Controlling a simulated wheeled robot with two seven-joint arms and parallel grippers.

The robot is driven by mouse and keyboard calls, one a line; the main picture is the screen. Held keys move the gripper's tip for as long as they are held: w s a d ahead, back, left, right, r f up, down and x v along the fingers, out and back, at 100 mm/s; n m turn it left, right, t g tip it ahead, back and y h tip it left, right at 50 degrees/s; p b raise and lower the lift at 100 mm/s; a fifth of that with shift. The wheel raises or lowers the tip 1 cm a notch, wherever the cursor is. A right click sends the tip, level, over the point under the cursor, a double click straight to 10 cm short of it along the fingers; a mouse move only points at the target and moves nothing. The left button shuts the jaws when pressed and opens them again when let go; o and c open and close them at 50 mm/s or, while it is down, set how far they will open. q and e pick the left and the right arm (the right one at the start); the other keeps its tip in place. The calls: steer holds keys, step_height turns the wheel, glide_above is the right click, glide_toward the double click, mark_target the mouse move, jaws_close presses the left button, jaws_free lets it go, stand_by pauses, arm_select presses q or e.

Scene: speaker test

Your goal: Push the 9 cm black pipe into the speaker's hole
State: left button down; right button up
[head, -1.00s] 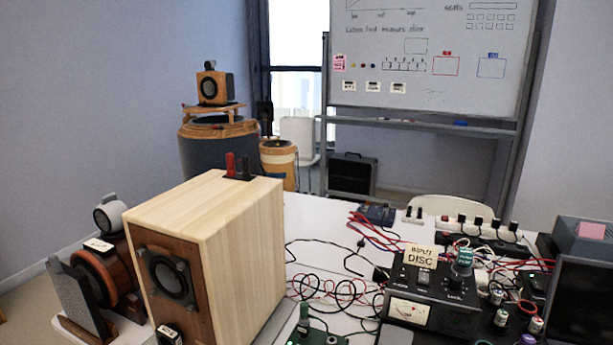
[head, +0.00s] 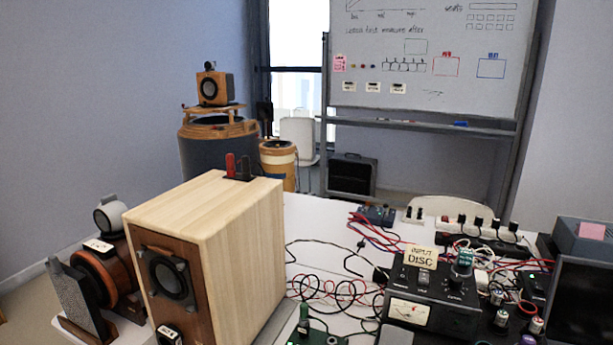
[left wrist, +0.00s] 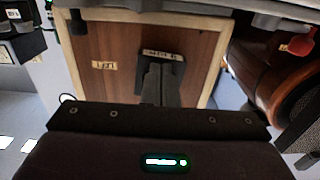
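The wooden speaker (head: 225,235) stands at the left of the table in the head view. Its brown front panel carries a round driver (head: 167,277). A black piece with a pale label, apparently the pipe (head: 166,336), shows low on that panel, cut by the frame edge. In the left wrist view, the labelled black piece (left wrist: 150,55) is against the panel (left wrist: 200,45). My left gripper (left wrist: 160,70) looks shut, its narrow fingers reaching that piece; whether they touch or grip it is unclear. The hole is hidden. My right gripper is not in view.
Another, round-bodied speaker (head: 105,270) stands close to the left of the wooden one. An amplifier (head: 435,300) with a meter, tangled cables and small electronics crowd the right. A narrow stretch of white table (head: 310,215) behind is bare.

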arm_select(q)
steer(key=shift+w+d, duration=0.25)
steer(key=shift+w, duration=0.3)
stand_by(0.4)
steer(key=shift+s, duration=0.1)
steer(key=shift+p+v, duration=0.85)
steer(key=shift+v, duration=0.45)
steer(key=p+v, duration=0.3)
steer(key=v, duration=0.2)
steer(key=shift+s+a, duration=0.15)
